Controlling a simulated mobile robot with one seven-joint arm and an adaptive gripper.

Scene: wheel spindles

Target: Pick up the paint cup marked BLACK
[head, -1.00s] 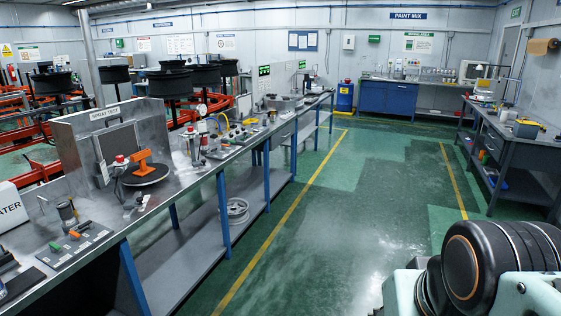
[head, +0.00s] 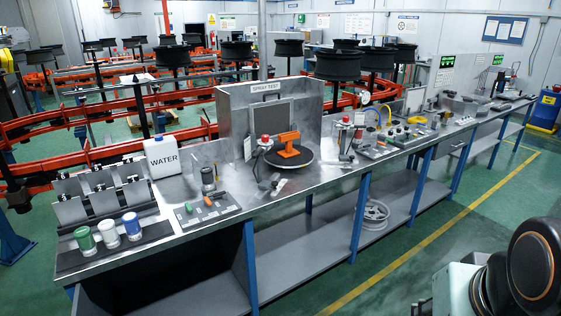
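No marking reading BLACK can be made out in the head view. Several cups stand on the long workbench (head: 330,195). My arm's rounded links show at the lower right, far from the cups. My gripper is out of view.
A white WATER container (head: 164,156) stands behind the cups, beside tilted metal panels (head: 98,192). Green floor (head: 440,240) is open in front of the bench. Wheels on red racks stand behind it.

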